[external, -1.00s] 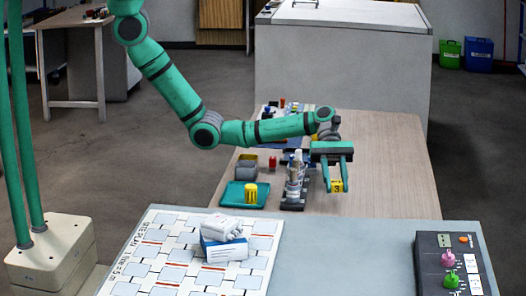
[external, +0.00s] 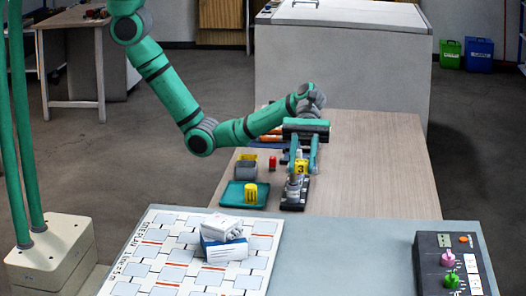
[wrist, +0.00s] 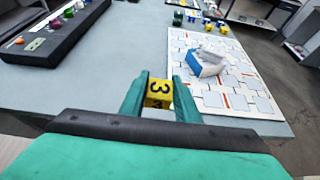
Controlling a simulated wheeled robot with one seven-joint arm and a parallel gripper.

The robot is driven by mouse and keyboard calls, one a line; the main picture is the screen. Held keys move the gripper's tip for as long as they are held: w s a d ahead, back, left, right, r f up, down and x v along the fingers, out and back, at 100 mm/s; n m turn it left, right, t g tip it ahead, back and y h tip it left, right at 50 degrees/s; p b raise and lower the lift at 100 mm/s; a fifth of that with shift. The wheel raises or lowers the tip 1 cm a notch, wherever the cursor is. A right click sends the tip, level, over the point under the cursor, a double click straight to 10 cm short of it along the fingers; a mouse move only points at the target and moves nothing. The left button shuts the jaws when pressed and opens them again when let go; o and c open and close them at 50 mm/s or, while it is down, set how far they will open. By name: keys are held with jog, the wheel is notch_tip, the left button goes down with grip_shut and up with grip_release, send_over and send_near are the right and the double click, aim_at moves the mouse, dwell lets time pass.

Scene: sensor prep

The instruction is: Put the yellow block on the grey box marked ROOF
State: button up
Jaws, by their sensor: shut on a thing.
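My gripper (external: 302,172) is shut on the yellow block (external: 301,167), which bears a black 3. In the external view they are above or behind the dark rack (external: 296,203) with its grey and white upright pieces; the exact height is hard to judge. In the wrist view the yellow block (wrist: 158,92) sits between the two green fingers. A small grey box (external: 246,171) stands left of the gripper on the wooden table; no ROOF marking is readable on it, so I cannot tell whether it is the named box.
A teal tray (external: 234,196) with a yellow ribbed piece (external: 251,193) lies left of the rack. A small red piece (external: 272,163) stands near the grey box. The right side of the wooden table (external: 375,170) is clear. A blue and white carton (external: 224,249) lies on the near panel.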

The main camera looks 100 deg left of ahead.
jog(key=s+d+r+m+g, duration=0.1)
jog(key=s+d+r+g, duration=0.15)
jog(key=s+d, duration=0.45)
jog(key=s+d+r+m+g+y, duration=0.15)
jog(key=s+r, duration=0.25)
jog(key=s, duration=0.6)
jog(key=s+d+r+m+g, duration=0.1)
jog(key=s+d+r+m, duration=0.15)
jog(key=s+d, duration=0.45)
send_over(221, 221)
jog(key=shift+n, duration=0.4)
jog(key=f, duration=0.7)
jog(key=shift+s+a+f, duration=0.25)
jog(key=shift+a+f, duration=0.1)
jog(key=shift+f, duration=0.05)
jog(key=shift+w+d+f, duration=0.3)
jog(key=shift+d+f, duration=0.05)
jog(key=shift+f, duration=1.8)
jog(key=shift+f, duration=0.1)
jog(key=o, duration=1)
